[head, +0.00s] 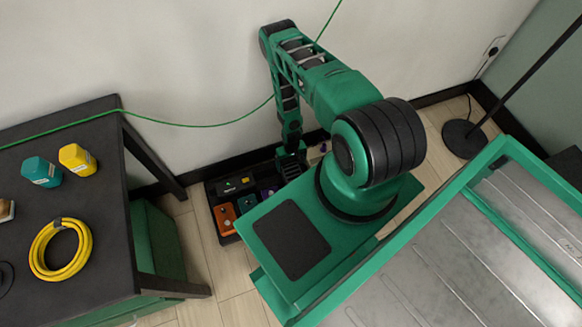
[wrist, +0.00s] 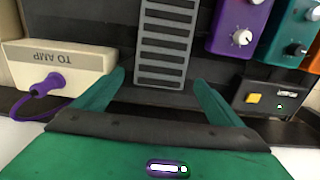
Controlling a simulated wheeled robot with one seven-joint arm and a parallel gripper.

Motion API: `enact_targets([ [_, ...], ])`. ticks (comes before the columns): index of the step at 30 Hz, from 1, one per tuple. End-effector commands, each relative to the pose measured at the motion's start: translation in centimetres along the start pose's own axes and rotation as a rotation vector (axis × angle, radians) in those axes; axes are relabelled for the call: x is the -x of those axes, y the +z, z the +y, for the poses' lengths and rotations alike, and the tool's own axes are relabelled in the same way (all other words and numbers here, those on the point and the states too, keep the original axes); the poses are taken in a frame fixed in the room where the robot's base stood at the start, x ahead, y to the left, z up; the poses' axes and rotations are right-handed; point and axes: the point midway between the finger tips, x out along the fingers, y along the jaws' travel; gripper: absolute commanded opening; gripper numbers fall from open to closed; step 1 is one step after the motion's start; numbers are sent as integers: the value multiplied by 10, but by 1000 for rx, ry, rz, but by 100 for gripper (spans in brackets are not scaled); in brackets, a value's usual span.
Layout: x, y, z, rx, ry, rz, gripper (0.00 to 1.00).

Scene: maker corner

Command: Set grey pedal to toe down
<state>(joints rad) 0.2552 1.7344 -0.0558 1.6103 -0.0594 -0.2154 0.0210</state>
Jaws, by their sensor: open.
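The grey pedal (wrist: 164,42) shows in the wrist view as a dark treadle with lighter grey cross bars, running up from between my fingertips past the top edge. Its tilt is hard to judge from straight above, and its far end is cut off. In the head view my gripper and arm mostly cover it. My gripper (wrist: 160,80) is open, with one green finger on each side of the near end of the treadle; I cannot tell whether they touch it. In the head view my gripper (head: 291,160) is low over the pedal board.
A cream box marked TO AMP (wrist: 62,66) with a purple plug is left of the treadle. A purple pedal (wrist: 240,28), a teal pedal (wrist: 290,35) and a black box with a yellow button (wrist: 268,96) are right. A black table (head: 100,150) stands left in the head view.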

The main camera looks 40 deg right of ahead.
Motion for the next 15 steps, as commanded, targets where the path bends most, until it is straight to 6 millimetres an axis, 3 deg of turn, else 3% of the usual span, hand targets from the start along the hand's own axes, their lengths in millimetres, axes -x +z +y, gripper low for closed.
enact_targets([
  [6, -24, 0, 0, 0, 0, 0, 91],
  [15, -30, 0, 0, 0, 0, 0, 91],
])
